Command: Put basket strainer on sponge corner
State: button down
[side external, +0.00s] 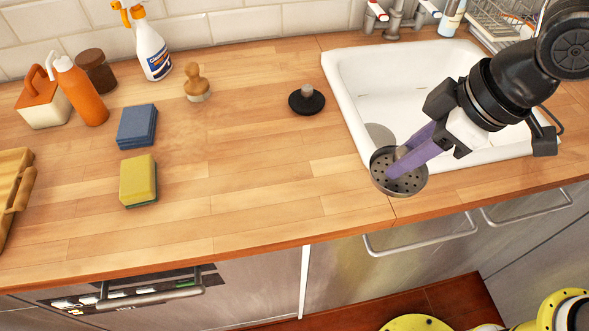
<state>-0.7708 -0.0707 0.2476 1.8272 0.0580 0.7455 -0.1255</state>
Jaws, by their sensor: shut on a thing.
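My gripper (412,158) has purple fingers and is shut on the basket strainer. The basket strainer (408,183) is a round metal dish with small holes. It is held above the counter, by the front left corner of the sink, and looks slightly tilted. The fingers hide part of its middle. A yellow sponge (138,180) with a green underside lies on the counter at the left, well apart from the gripper. A stack of blue cloths or pads (137,126) lies just behind it. I cannot tell which spot is the sponge corner.
A white sink (345,92) is at the right. A black stopper (306,99) and a wooden brush (196,82) stand toward the back. Bottles, including an orange one (82,92), stand back left. A wooden board (12,190) is at the left edge. The middle counter is clear.

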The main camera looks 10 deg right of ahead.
jog(key=w+a+f, duration=0.8)
jog(key=w+a, duration=0.1)
jog(key=shift+f, duration=0.3)
jog(key=shift+w+a+f, duration=0.3)
jog(key=shift+a+f, duration=0.05)
jog(key=shift+f, duration=0.25)
jog(key=shift+w+a+f, duration=0.1)
jog(key=shift+f, duration=1.6)
jog(key=c, duration=0.6)
grip_release()
jog(key=shift+f, duration=0.1)
jog(key=v, duration=1.2)
